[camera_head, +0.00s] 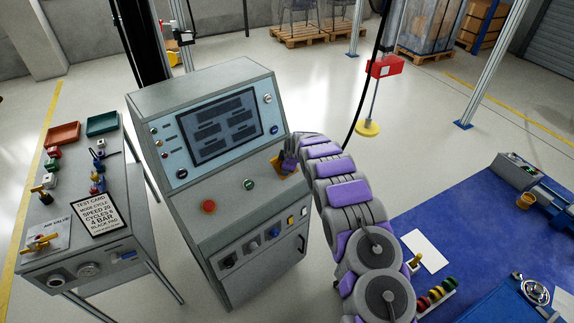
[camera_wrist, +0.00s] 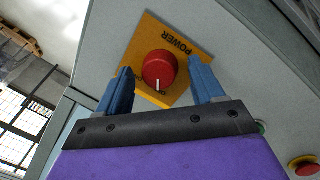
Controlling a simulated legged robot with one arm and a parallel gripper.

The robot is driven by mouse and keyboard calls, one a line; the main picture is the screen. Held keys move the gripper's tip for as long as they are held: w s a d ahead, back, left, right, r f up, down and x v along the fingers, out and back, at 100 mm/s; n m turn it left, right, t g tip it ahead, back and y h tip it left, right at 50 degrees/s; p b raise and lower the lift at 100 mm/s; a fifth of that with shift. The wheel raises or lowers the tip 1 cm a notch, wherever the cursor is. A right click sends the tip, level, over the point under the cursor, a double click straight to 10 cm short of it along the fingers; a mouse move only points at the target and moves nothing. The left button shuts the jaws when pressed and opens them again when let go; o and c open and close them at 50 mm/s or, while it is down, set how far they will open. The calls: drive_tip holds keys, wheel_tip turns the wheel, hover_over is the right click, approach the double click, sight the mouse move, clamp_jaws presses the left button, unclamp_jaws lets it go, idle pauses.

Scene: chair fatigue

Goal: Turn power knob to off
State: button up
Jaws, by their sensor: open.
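The red power knob (camera_wrist: 159,70) sits on a yellow plate (camera_wrist: 148,33) marked POWER in the wrist view. A white pointer line on the knob points toward the bottom of that picture; the lettering near it is too small to read surely. My gripper (camera_wrist: 159,80) is open, with one blue finger on each side of the knob. I cannot tell whether the fingers touch it. In the head view my gripper (camera_head: 287,160) is at the right side of the grey control console (camera_head: 225,205), over the yellow plate (camera_head: 284,168). The knob is hidden there.
The console has a screen (camera_head: 221,125), a red button (camera_head: 208,206) and a green button (camera_head: 249,184) beside the gripper. A side bench (camera_head: 100,255) with valves stands at left. A blue mat (camera_head: 440,215) lies at right. Open floor lies behind the console.

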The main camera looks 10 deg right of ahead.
drive_tip(key=p+v, duration=0.1)
drive_tip(key=v, duration=1.6)
drive_tip(key=shift+p, duration=0.4)
drive_tip(key=shift+s+r, duration=0.1)
drive_tip(key=shift+s, duration=0.05)
drive_tip(key=s+r+m+g, duration=0.2)
drive_tip(key=s+r+m, duration=0.35)
drive_tip(key=s, duration=0.85)
drive_tip(key=s+r+m+g, duration=0.25)
drive_tip(key=s+r, duration=0.55)
drive_tip(key=s, duration=0.7)
drive_tip(key=s+m+g+h, duration=0.1)
drive_tip(key=s+m+g, duration=0.2)
drive_tip(key=s, duration=2.5)
drive_tip(key=a+m, duration=0.1)
drive_tip(key=m, duration=0.1)
drive_tip(key=shift+s+r+m, duration=0.25)
drive_tip(key=shift+r+m, duration=0.05)
drive_tip(key=shift+m, duration=0.1)
